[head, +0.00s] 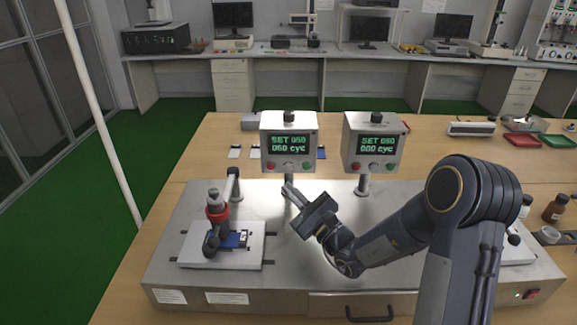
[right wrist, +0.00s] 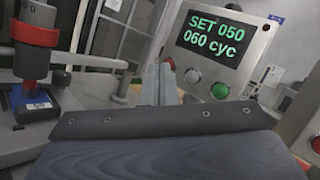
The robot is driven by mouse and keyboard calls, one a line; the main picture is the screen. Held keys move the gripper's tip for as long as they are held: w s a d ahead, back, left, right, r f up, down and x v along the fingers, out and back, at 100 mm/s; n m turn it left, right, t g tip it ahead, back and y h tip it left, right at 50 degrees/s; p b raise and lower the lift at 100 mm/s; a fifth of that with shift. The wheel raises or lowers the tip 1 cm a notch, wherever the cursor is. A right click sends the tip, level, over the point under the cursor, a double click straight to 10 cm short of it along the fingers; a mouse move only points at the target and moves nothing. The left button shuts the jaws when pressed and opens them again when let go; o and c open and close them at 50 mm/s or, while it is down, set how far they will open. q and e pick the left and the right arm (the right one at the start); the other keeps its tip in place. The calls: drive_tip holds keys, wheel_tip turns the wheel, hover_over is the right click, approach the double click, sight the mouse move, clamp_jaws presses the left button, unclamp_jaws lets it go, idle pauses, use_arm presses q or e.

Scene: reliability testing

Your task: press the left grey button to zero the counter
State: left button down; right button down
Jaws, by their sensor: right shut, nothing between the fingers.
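The left counter box (head: 288,126) stands on a post and its green display reads SET 050 / 060 cyc. Below the display are a red button (head: 270,166), a grey button (head: 288,165) and a green button (head: 307,166). In the right wrist view the grey button (right wrist: 193,77) and the green button (right wrist: 220,90) show; the red one is not clear there. My right gripper (head: 287,187) is shut and empty, its tips just below the left grey button in the head view. In the right wrist view its fingers (right wrist: 164,68) appear left of that button. Contact cannot be told. My left gripper is not in view.
A second counter box (head: 373,135) to the right reads SET 050 / 000 cyc. A test fixture with a red collar (head: 217,212) stands over a blue part (head: 232,240) on a plate at left. Bottles (head: 556,208) and red and green trays (head: 557,141) lie at right.

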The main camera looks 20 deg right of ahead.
sight(289, 166)
drive_tip(key=shift+w+d, duration=0.25)
drive_tip(key=shift+w, duration=0.65)
drive_tip(key=shift+w+d, duration=0.25)
drive_tip(key=shift+w, duration=0.7)
drive_tip(key=shift+w+d, duration=0.25)
drive_tip(key=shift+w, duration=0.65)
drive_tip(key=shift+w, duration=0.1)
drive_tip(key=shift+w+d+b, duration=0.15)
drive_tip(key=shift+w+b, duration=0.15)
drive_tip(key=shift+b, duration=0.05)
drive_tip(key=shift+w+d, duration=0.1)
drive_tip(key=shift+w, duration=0.25)
drive_tip(key=shift+s, duration=0.15)
idle(0.6)
drive_tip(key=shift+s+a+b, duration=0.25)
drive_tip(key=shift+s+b, duration=0.25)
drive_tip(key=shift+s, duration=0.15)
